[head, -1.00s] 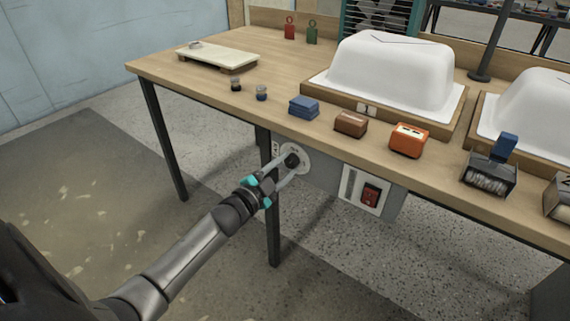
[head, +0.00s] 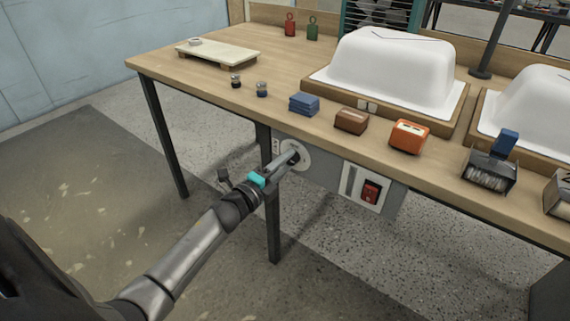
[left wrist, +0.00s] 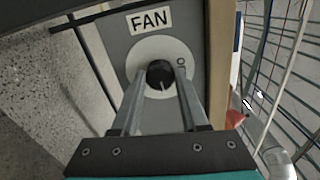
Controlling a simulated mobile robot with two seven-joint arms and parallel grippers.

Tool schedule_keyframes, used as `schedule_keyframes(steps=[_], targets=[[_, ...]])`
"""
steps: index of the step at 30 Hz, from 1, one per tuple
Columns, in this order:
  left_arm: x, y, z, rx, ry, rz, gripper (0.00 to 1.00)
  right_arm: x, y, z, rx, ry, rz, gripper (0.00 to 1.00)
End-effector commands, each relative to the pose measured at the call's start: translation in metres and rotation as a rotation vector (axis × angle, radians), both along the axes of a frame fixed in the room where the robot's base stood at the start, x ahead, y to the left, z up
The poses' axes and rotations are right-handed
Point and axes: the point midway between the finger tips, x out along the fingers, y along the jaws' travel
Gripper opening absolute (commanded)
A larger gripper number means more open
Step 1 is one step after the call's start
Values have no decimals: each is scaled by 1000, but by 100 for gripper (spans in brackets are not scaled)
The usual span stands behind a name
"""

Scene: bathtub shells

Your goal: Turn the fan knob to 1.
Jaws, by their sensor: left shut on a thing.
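The fan knob (left wrist: 159,75) is a black round knob on a pale round dial (left wrist: 148,52), under a FAN label (left wrist: 149,20) in the left wrist view. A small 0 mark shows on the dial to the right of the knob. A thin light line shows on the knob's face. In the head view the dial (head: 302,157) sits on the grey panel below the table's front edge. My left gripper (head: 293,157) reaches it from the left and is shut on the knob, one finger on each side. My right gripper is not in view.
A switch plate with a red switch (head: 371,191) is on the panel right of the dial. Blue pads (head: 304,104), a brown block (head: 351,121) and an orange box (head: 409,137) line the tabletop edge above.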

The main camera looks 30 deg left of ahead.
Motion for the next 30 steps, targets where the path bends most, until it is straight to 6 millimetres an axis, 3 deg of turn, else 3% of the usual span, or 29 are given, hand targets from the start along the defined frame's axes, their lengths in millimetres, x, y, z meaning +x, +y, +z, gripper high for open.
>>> schedule_keyframes(steps=[9,24,25,30], targets=[[0,0,0,105,-7,1,0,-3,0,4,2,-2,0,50],[0,0,0,120,-9,1,0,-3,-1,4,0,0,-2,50],[0,0,0,119,-8,1,46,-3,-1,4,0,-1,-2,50],[0,0,0,119,-8,1,65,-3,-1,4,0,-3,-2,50]])
